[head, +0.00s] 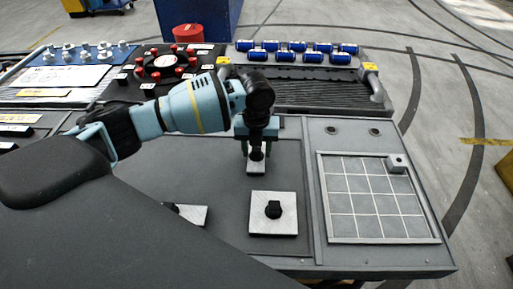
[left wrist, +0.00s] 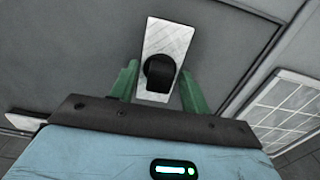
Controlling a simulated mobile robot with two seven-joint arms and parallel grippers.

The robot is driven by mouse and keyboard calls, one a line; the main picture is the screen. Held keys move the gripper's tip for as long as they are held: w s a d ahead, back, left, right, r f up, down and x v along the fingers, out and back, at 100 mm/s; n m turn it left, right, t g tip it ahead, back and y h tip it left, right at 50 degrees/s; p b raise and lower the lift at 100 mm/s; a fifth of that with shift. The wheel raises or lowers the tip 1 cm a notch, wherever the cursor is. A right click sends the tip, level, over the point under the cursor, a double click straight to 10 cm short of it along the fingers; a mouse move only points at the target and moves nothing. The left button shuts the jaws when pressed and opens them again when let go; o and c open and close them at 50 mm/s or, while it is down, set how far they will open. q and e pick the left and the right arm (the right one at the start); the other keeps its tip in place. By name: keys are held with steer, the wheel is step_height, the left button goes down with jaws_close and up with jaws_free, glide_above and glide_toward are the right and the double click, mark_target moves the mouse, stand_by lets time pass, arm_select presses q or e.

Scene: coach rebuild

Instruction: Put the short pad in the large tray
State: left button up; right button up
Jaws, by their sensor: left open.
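A small light-grey pad (head: 256,168) with a black knob lies on the dark bench panel. In the left wrist view the pad (left wrist: 170,38) looks rectangular. My left gripper (head: 258,150) is above it, pointing down and open. Its green fingers (left wrist: 159,88) stand on either side of the black knob; whether they touch it I cannot tell. A larger square pad (head: 286,225) with a black knob lies nearer, and another pad (head: 192,214) is partly hidden by my arm. The large tray (head: 373,240), gridded and pale, lies to the right and holds no pad.
A small grey block (head: 397,162) with a hole sits at the tray's far right corner. Behind are a rack with several blue cylinders (head: 313,57), a panel with red knobs (head: 163,62) and a red cylinder (head: 188,33). The bench between the pads and tray is clear.

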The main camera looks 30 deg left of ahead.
mark_target(257, 148)
arm_select(q)
step_height(257, 148, up, 12)
steer(key=shift+r+p, duration=0.15)
steer(key=shift+p, duration=0.2)
